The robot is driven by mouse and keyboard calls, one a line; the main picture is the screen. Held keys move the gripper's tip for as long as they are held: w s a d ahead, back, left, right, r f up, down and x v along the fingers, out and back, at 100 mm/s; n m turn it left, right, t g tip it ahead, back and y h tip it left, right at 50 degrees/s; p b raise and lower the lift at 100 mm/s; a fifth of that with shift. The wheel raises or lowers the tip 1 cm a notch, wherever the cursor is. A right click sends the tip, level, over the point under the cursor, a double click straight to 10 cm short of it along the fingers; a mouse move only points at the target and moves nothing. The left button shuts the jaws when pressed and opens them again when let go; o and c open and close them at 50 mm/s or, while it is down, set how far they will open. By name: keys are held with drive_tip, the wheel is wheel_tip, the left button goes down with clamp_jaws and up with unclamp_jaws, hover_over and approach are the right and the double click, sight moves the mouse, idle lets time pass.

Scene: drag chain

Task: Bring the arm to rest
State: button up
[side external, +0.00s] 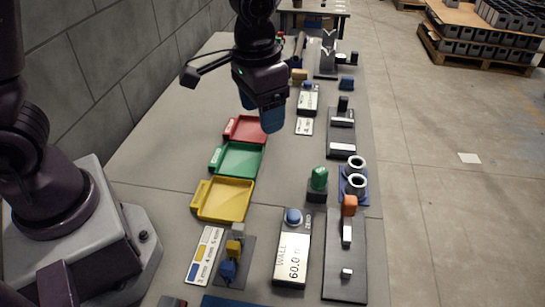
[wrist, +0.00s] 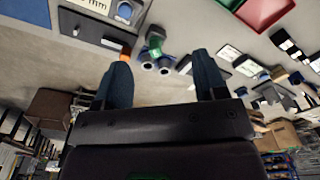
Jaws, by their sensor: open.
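My gripper (side external: 260,112) hangs above the table near the red tray, with its blue fingers pointing down in the side view. In the wrist view my gripper (wrist: 160,60) has its two fingers spread wide, with nothing held between them. My gripper appears to be clear of the table and the fixtures. The red tray (side external: 259,122) is partly behind or below the fingers. The green tray (side external: 237,158) and yellow tray (side external: 224,199) lie in a row towards the camera, and look empty.
A black fixture with a white block (side external: 341,148), two white rings on a blue base (side external: 356,184), a green part (side external: 319,178) and a box marked 60.0 (side external: 293,257) stand on the table (side external: 160,150). A block wall borders the left; open floor lies right.

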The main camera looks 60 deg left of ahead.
drive_tip(key=s+a+r+t, duration=0.2)
drive_tip(key=s+a+r, duration=0.1)
drive_tip(key=s+r, duration=0.3)
drive_tip(key=s+a+r+n+t, duration=0.1)
drive_tip(key=s+a+r+t, duration=0.1)
drive_tip(key=s+r, duration=0.4)
drive_tip(key=shift+s+a+t, duration=0.4)
drive_tip(key=shift+s+a, duration=0.45)
drive_tip(key=shift+s, duration=0.4)
